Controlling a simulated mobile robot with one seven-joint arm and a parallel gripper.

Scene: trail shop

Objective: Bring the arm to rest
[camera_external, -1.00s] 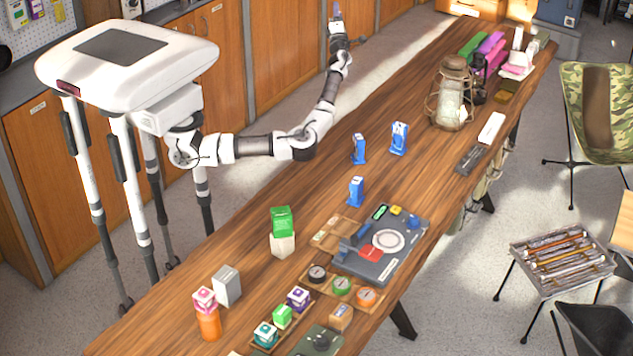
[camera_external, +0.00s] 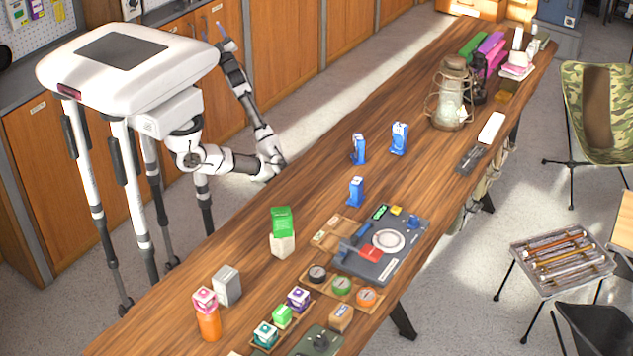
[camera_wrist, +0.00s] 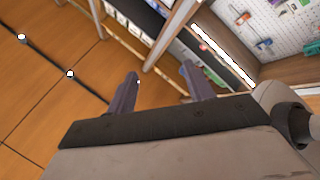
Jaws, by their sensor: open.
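My gripper (camera_external: 222,36) is raised at the upper left in the external view, in front of the wooden cabinets and clear of the table. In the wrist view its two fingers (camera_wrist: 158,92) stand apart with nothing between them. My arm bends at the elbow near the table's left edge, and the forearm points up and back from there. The long wooden table (camera_external: 310,165) runs diagonally across the view, and the gripper touches nothing on it.
Wooden cabinets (camera_external: 284,55) stand close behind my gripper; the wrist view also shows a cabinet front (camera_wrist: 50,85) and a pegboard (camera_wrist: 275,30). The table holds a green box on a white block (camera_external: 282,222), several blue items (camera_external: 399,138), a grey device (camera_external: 372,268) and a lantern (camera_external: 452,85).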

